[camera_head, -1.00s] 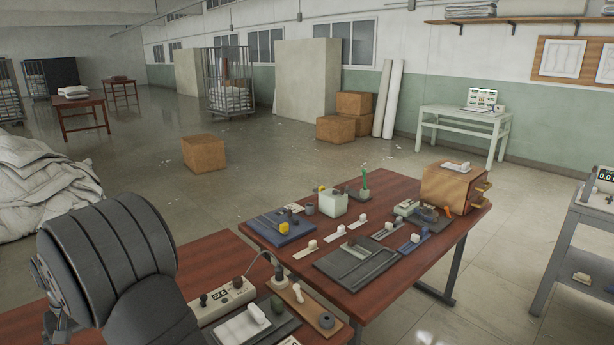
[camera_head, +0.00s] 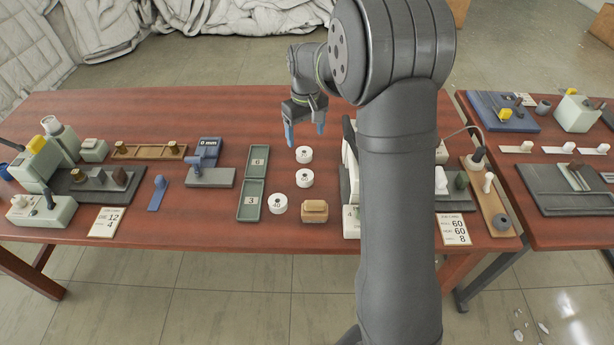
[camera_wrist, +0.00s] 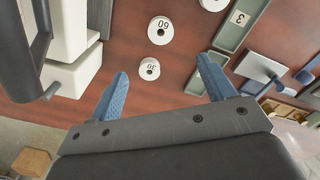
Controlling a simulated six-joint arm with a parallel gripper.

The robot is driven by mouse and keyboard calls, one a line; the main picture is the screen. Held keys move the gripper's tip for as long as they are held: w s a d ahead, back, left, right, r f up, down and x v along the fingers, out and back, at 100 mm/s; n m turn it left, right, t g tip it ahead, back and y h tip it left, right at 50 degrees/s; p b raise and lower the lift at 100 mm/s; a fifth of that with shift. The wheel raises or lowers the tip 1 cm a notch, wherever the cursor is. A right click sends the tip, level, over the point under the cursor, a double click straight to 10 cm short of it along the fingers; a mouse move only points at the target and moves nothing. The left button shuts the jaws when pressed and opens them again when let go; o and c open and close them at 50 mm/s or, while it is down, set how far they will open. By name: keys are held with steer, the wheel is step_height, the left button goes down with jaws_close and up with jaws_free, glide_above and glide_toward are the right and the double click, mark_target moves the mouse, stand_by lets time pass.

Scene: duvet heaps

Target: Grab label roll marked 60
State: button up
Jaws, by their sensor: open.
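The white label roll marked 60 (camera_head: 304,178) stands on the red-brown table in the middle of a loose group of three rolls. Its number reads clearly in the wrist view (camera_wrist: 160,31). A smaller roll marked 30 (camera_wrist: 149,69) lies between it and my gripper; it also shows in the head view (camera_head: 304,154). A third roll, apparently marked 40 (camera_head: 277,203), sits nearer the front edge. My gripper (camera_head: 305,134) points down with its blue fingers apart, empty, above the table beyond the rolls. In the wrist view, the fingers (camera_wrist: 162,68) flank the 30 roll's position.
A green two-part tray (camera_head: 252,182) lies left of the rolls. A tan block (camera_head: 315,211) sits close to the front right of them. White equipment (camera_head: 350,190) stands to the right, partly hidden by my arm. A card (camera_head: 453,229) reads 60, 60, 8.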

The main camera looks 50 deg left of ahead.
steer(key=n, duration=0.4)
glide_above(306, 174)
steer(key=s+d, duration=0.1)
steer(key=shift+n, duration=0.3)
step_height(306, 174, down, 12)
steer(key=shift+r, duration=0.1)
steer(key=shift+w+a+f, duration=0.1)
steer(key=shift+f, duration=1.4)
steer(key=shift+w+a+f, duration=0.1)
steer(key=shift+f, duration=1.35)
steer(key=shift+c, duration=0.3)
steer(key=c, duration=1)
